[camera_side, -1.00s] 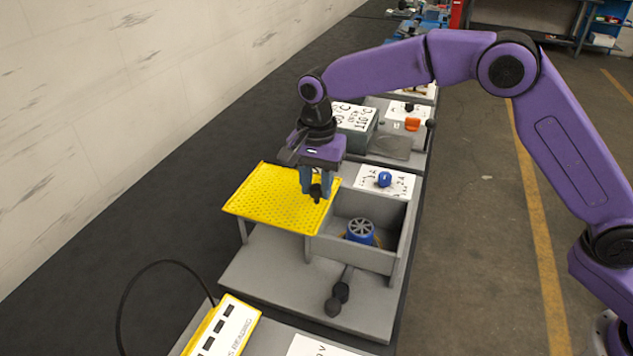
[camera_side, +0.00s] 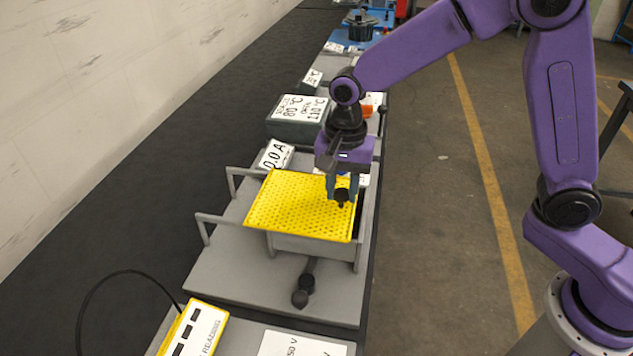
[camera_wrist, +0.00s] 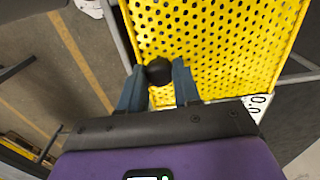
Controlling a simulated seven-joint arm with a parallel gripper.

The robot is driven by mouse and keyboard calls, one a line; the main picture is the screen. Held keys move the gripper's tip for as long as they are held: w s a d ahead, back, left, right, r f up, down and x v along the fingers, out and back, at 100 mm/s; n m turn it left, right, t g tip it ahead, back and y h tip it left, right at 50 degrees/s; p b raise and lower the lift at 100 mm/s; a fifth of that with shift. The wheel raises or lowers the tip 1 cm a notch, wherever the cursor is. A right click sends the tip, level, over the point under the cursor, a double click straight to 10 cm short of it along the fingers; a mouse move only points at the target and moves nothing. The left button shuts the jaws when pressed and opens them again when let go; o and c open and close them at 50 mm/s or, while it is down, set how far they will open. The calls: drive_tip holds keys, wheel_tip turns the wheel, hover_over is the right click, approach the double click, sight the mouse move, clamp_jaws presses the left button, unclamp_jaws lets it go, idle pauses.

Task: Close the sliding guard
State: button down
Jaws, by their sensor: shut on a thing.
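The sliding guard (camera_side: 295,205) is a yellow perforated plate. In the side view it lies over most of the grey box (camera_side: 310,247), and a dark gap shows at its right edge. Its grey rails (camera_side: 225,218) stand bare to the left. My gripper (camera_side: 342,196) is at the guard's right part, shut on the black knob. In the wrist view my gripper (camera_wrist: 158,88) has its blue fingers on either side of the black knob (camera_wrist: 158,70), with the yellow guard (camera_wrist: 210,40) beyond it. The blue wheel inside the box is hidden.
A black-knobbed lever (camera_side: 303,290) sticks out at the front of the base. A yellow-edged reading panel (camera_side: 195,335) with a black cable is at the front left. Grey boxes with temperature labels (camera_side: 300,110) stand behind. Open floor lies to the right.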

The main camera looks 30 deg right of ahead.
drive_tip(key=shift+s+d, duration=1.2)
drive_tip(key=shift+d, duration=0.05)
drive_tip(key=c, duration=0.8)
unclamp_jaws()
drive_tip(key=shift+s+d, duration=0.1)
wheel_tip(320, 180, up, 18)
drive_tip(key=shift+f, duration=0.25)
